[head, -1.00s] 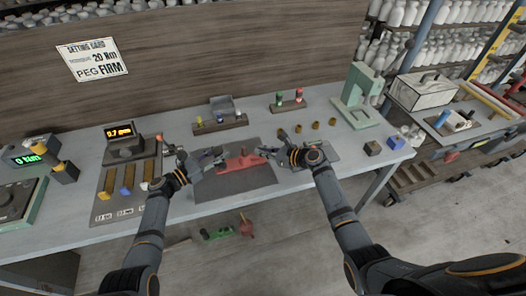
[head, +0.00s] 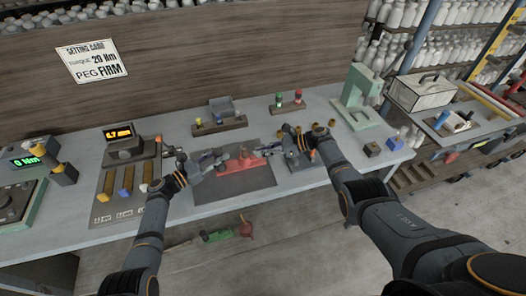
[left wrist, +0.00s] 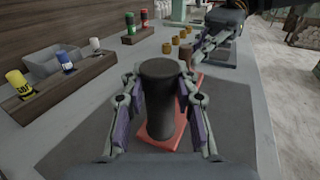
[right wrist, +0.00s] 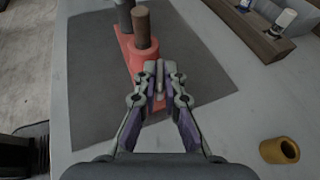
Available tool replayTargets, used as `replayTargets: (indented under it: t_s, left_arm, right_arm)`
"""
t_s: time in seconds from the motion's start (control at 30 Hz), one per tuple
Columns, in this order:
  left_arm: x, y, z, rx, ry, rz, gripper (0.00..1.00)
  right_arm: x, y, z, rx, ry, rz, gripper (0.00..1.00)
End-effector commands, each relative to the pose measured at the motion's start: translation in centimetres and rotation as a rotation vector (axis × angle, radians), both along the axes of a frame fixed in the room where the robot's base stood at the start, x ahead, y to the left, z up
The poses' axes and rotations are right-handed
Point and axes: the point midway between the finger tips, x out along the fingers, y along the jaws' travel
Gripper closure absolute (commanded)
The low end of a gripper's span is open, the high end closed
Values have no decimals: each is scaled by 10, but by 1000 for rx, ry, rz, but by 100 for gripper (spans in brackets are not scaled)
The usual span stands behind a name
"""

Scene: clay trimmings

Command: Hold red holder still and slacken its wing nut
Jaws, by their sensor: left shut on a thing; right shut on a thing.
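The red holder (head: 246,161) lies on the dark grey mat (head: 215,188). In the left wrist view its dark cylinder (left wrist: 160,95) stands between the fingers of my left gripper (left wrist: 160,112), which is shut on it; the red base (left wrist: 158,141) shows below. In the head view my left gripper (head: 219,158) is at the holder's left part. My right gripper (right wrist: 160,78) is shut at the holder's other end on a small pale piece, apparently the wing nut (right wrist: 160,88), mostly hidden by the fingers. A brown post (right wrist: 142,28) stands on the holder beyond it.
Several brass-coloured rings (right wrist: 280,150) stand beside the mat near my right gripper. Behind are a rack with a grey bin (head: 222,108), a rack with green and red bottles (head: 290,105) and a pale green press (head: 357,100). A display unit (head: 120,143) stands left.

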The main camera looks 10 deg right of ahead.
Motion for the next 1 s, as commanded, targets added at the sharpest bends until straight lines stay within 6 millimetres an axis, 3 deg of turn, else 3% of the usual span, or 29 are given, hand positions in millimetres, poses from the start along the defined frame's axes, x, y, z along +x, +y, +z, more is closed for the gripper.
replayTargets:
  t_s: [0.57, 0.6, 0.73, 1.0]
  left_arm:
    - [2, 1, 4, -5, -5, 3, 100]
    - [2, 1, 4, -4, -5, 3, 100]
    - [2, 1, 4, -4, -5, 2, 100]
    - [1, 0, 3, -4, -3, 1, 100]
  right_arm:
    - [-2, -3, -1, -3, 3, 24, 100]
    - [-2, -3, -1, -3, 3, 24, 88]
    - [-2, -2, -1, -1, 2, 25, 70]
    - [-1, -1, 0, 0, 1, 26, 69]
